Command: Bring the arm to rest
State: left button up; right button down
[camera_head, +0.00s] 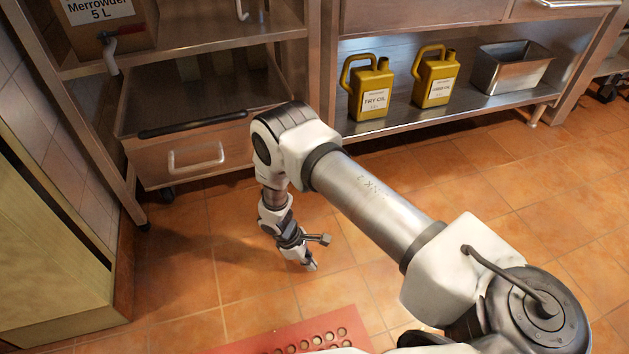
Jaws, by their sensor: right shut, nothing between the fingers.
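My right arm reaches in from the lower right of the head view and bends at an elbow near the middle. Its forearm hangs down from there. My right gripper (309,265) points down over the tiled floor, shut and empty, with nothing touching it. My left gripper is not in view.
A steel shelf (440,120) at the back holds two yellow oil jugs (371,90) (436,78) and a metal pan (512,70). A drawer unit (190,157) stands at the left. A red perforated mat (290,338) lies in front. The floor around the gripper is clear.

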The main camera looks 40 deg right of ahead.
dwell(0.5)
notch_tip(320, 180, up, 6)
jog(key=p, duration=0.5)
jog(key=s+a+r+m+t+y+p, duration=0.1)
jog(key=s+a+r+m+y+p, duration=0.2)
jog(key=s+r, duration=0.65)
jog(key=s+a+r+m+t+p, duration=0.1)
jog(key=s+a+r+m+p, duration=0.35)
jog(key=s, duration=0.85)
pick_arm(q)
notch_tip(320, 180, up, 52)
jog(key=p, duration=3.9)
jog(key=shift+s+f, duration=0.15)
pick_arm(e)
notch_tip(320, 180, up, 40)
jog(key=w+d+m+t, duration=0.1)
jog(key=w+d, duration=0.1)
jog(key=shift+w+d+t, duration=0.2)
jog(key=shift+t, duration=0.1)
